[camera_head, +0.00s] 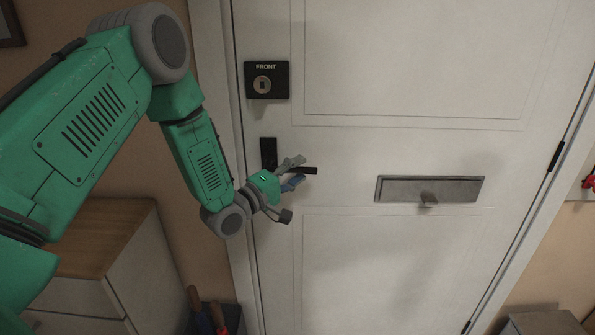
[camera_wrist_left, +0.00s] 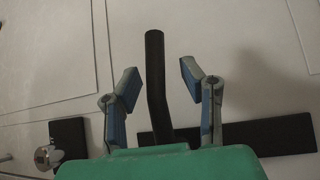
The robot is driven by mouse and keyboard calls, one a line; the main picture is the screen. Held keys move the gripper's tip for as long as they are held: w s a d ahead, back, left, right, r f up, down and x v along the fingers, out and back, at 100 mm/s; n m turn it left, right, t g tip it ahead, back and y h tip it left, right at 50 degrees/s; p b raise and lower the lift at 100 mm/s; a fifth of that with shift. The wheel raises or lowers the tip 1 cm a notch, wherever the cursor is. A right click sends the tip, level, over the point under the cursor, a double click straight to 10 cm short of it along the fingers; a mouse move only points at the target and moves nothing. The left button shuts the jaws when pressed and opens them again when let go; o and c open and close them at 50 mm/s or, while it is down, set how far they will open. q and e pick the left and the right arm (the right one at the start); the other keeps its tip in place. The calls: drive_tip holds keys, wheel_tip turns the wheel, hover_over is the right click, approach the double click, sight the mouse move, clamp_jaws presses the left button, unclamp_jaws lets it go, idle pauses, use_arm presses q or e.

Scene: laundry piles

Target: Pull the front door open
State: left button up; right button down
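The white front door (camera_head: 390,130) looks closed in its frame. A black lever handle (camera_head: 304,170) sits on a dark backplate (camera_head: 268,152) near the door's left edge. My left gripper (camera_head: 292,198) is at the handle with its fingers apart. In the left wrist view, the black lever (camera_wrist_left: 154,75) lies between the two open fingers of the left gripper (camera_wrist_left: 158,82), with a gap visible on each side. Part of the backplate (camera_wrist_left: 280,134) shows behind the right finger. My right gripper is not in view.
A black lock plate marked FRONT (camera_head: 267,80) is above the handle. A metal letter slot (camera_head: 430,189) is to the right. A wooden-topped cabinet (camera_head: 95,235) stands left of the door, beside a dark holder (camera_head: 228,315) with handles sticking out.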

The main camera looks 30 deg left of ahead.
use_arm(q)
clamp_jaws()
drive_tip(key=shift+a+f, duration=0.1)
drive_tip(key=shift+f+m+g+p, duration=0.35)
drive_tip(key=shift+m+g+p, duration=0.3)
drive_tip(key=shift+p, duration=0.2)
drive_tip(key=shift+s+a+f+m+g+y+p, duration=0.2)
drive_tip(key=shift+f+m+g+y+p, duration=0.15)
drive_tip(key=shift+f+m+g+p, duration=0.3)
drive_tip(key=shift+s+a+f+m+g+y+p, duration=0.1)
drive_tip(key=shift+a+f+m+g+y+p, duration=0.15)
drive_tip(key=shift+f+m+g+y+p, duration=0.3)
drive_tip(key=shift+s+a+f+m+g+y+p, duration=0.2)
drive_tip(key=shift+f+m+g+p, duration=0.4)
drive_tip(key=shift+p, duration=0.2)
drive_tip(key=shift+f, duration=0.1)
